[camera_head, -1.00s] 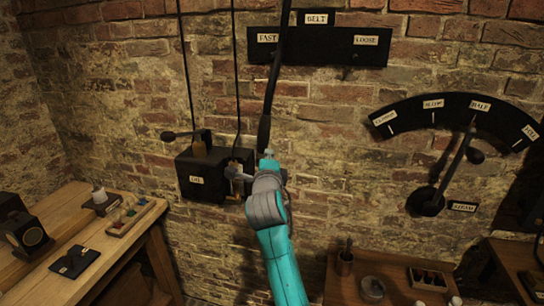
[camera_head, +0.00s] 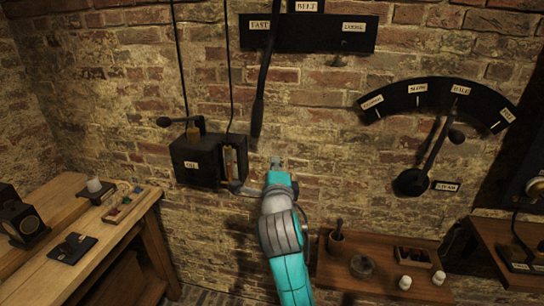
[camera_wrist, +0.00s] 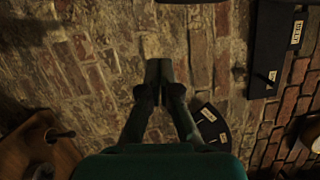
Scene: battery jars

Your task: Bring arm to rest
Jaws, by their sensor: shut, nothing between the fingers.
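My gripper (camera_head: 276,162) is at the end of my teal and grey arm in the head view, raised in front of the brick wall. It is just below the lower end of a long black lever (camera_head: 262,85) and to the right of a black box (camera_head: 195,160). It looks apart from both. In the wrist view my gripper (camera_wrist: 158,72) shows its two dark fingers together, with nothing between them and bare brick beyond.
A label board (camera_head: 316,34) and a curved dial (camera_head: 435,101) with a black lever (camera_head: 441,148) are on the wall. A wooden bench (camera_head: 110,245) stands left. A small table (camera_head: 335,270) with two white jars (camera_head: 405,283) stands right.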

